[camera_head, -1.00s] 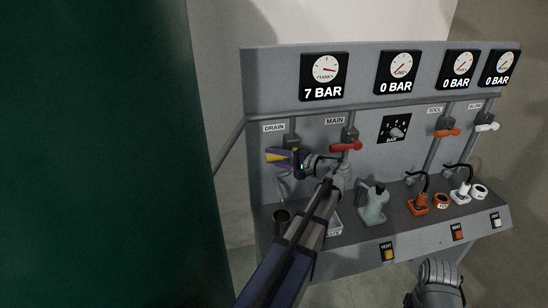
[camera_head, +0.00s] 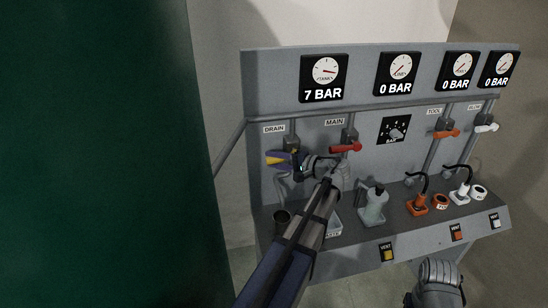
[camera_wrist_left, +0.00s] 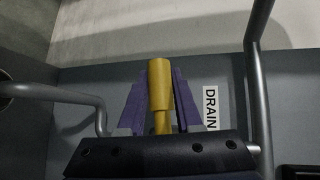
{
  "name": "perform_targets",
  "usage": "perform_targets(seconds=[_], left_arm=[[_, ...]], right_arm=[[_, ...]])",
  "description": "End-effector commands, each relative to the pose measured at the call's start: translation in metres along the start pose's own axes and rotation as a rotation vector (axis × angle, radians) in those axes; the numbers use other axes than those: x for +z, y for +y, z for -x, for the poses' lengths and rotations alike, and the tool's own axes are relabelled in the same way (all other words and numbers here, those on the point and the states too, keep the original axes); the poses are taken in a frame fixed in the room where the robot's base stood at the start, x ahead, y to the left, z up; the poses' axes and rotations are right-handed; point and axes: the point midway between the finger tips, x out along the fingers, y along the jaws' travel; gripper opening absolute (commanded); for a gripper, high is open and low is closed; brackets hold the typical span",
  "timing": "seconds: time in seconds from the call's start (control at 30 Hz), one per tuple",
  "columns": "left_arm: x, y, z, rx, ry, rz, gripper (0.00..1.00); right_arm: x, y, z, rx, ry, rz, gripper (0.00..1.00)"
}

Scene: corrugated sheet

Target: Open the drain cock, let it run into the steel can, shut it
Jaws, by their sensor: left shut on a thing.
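The drain cock's yellow handle (camera_head: 276,160) sits below the DRAIN label at the left of the panel. It points sideways to the left in the head view. My left gripper (camera_head: 279,157) is shut on this handle; in the left wrist view the yellow handle (camera_wrist_left: 160,88) lies between the purple fingers. A bent grey drain pipe (camera_head: 280,185) runs down below the cock. The dark steel can (camera_head: 281,217) stands on the ledge under it; its inside is too dark to read. My right gripper (camera_head: 438,280) is at the bottom right, apart from the panel, its fingers unclear.
The tank gauge (camera_head: 324,77) reads 7 BAR; the others read 0 BAR. A dark green surface (camera_head: 100,150) fills the left.

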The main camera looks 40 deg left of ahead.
Motion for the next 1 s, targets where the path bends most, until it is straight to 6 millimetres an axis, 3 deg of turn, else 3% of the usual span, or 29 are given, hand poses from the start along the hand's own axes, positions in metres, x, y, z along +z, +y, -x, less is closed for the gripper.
perform_targets(seconds=[0.5, 1.0], left_arm=[[-0.008, 0.031, 0.002, 0.325, 0.09, 0.323, 0.0], [-0.026, 0.059, 0.013, 0.642, 0.179, 0.641, 0.0]], right_arm=[[0.002, 0.003, 0.033, 0.0, 0.0, 0.001, 0.5], [0.003, 0.004, 0.047, 0.0, 0.0, 0.002, 0.5]])
